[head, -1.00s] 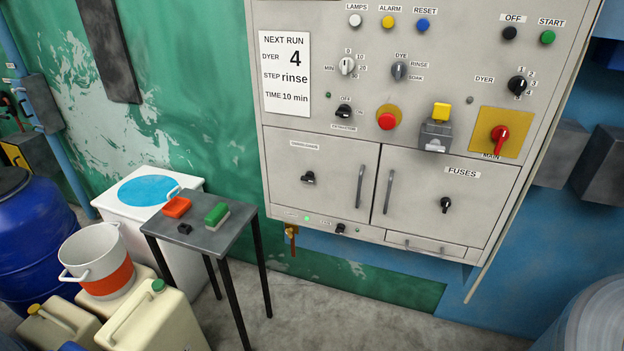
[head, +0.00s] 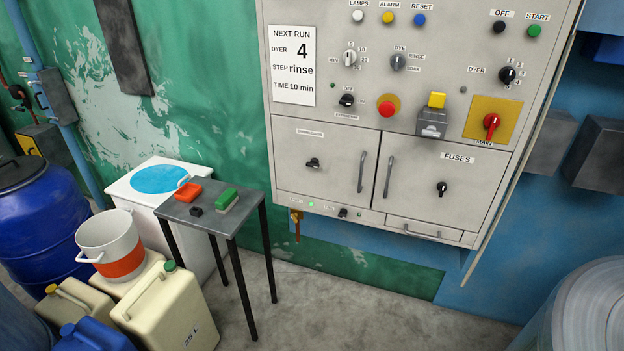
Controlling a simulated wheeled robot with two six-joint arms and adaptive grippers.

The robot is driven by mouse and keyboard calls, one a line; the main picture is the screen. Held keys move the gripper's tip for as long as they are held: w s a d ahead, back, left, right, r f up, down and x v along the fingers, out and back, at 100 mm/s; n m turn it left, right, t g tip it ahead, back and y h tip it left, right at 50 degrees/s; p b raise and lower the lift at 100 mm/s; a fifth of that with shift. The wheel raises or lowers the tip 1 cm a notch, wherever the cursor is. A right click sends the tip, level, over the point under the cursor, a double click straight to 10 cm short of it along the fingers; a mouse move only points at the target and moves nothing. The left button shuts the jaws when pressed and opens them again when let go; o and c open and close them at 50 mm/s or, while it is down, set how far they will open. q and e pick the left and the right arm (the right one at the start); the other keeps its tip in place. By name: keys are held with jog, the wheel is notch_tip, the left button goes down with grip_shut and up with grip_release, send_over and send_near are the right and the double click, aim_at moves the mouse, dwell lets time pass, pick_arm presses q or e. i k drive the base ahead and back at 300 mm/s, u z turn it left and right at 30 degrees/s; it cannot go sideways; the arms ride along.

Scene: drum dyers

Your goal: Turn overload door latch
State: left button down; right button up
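The grey control cabinet (head: 340,120) hangs on the wall. Its lower left door (head: 325,183) carries a small label too blurred to read for sure, a black latch knob (head: 312,163) and a vertical grey handle (head: 362,172). This door looks closed. The door to its right, marked FUSES (head: 458,157), has its own black latch knob (head: 441,189) and handle (head: 389,177), and also looks closed. Neither of my grippers is in view.
A small table (head: 215,212) with red and green brushes stands left of the cabinet. A white tub (head: 140,190), bucket (head: 108,243), blue drum (head: 40,225) and canisters (head: 165,310) crowd the left. A metal drum (head: 590,310) is at lower right. Floor below the cabinet is clear.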

aim_at(315, 162)
jog(key=u, duration=0.85)
jog(key=i, duration=1.4)
jog(key=z, duration=0.3)
